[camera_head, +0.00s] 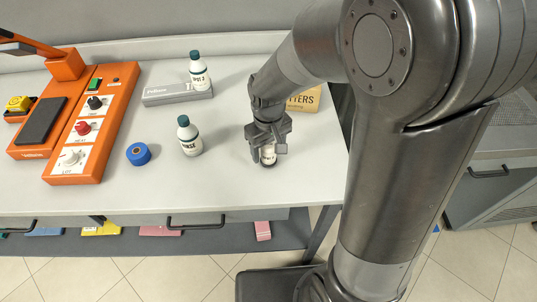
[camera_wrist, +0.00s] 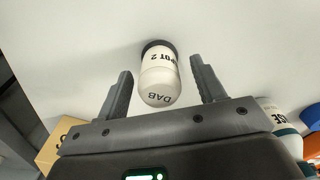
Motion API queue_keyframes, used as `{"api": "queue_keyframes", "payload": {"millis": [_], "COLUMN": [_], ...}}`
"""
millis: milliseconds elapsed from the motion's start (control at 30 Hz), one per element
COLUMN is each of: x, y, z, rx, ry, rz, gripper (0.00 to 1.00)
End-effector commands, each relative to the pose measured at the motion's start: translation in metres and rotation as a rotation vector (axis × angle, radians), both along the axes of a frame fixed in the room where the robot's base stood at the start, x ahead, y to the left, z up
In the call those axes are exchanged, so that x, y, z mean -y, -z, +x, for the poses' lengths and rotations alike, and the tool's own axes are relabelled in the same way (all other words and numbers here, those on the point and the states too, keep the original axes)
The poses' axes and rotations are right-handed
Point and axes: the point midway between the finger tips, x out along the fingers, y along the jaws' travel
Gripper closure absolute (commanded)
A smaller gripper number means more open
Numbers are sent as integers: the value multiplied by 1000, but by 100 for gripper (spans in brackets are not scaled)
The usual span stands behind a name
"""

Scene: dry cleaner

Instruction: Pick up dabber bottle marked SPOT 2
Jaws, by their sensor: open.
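The white dabber bottle (camera_wrist: 159,77) reads "SPOT 2" and "DAB" in the wrist view and has a dark band at its far end. In the head view the dabber bottle (camera_head: 268,156) stands on the white counter, partly hidden by my gripper (camera_head: 267,147). In the wrist view my gripper (camera_wrist: 161,80) is open, with one finger on each side of the bottle. Slight gaps show between the bottle and both fingers. A different, teal-capped bottle (camera_head: 199,73), also marked SPOT 2, stands at the back by a grey box.
A teal-capped RINSE bottle (camera_head: 189,138) stands left of my gripper, with a blue roll (camera_head: 138,154) beyond it. The grey box (camera_head: 178,93) lies behind. An orange machine (camera_head: 92,122) fills the left. Bare counter (camera_head: 225,180) lies in front.

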Motion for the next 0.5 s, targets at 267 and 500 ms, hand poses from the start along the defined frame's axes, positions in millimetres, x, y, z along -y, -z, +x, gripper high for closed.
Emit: {"api": "queue_keyframes", "payload": {"millis": [267,500], "x": [0,0], "y": [21,20], "z": [0,0], "rx": [1,1], "ry": [0,1], "rz": [0,0], "gripper": [37,44]}}
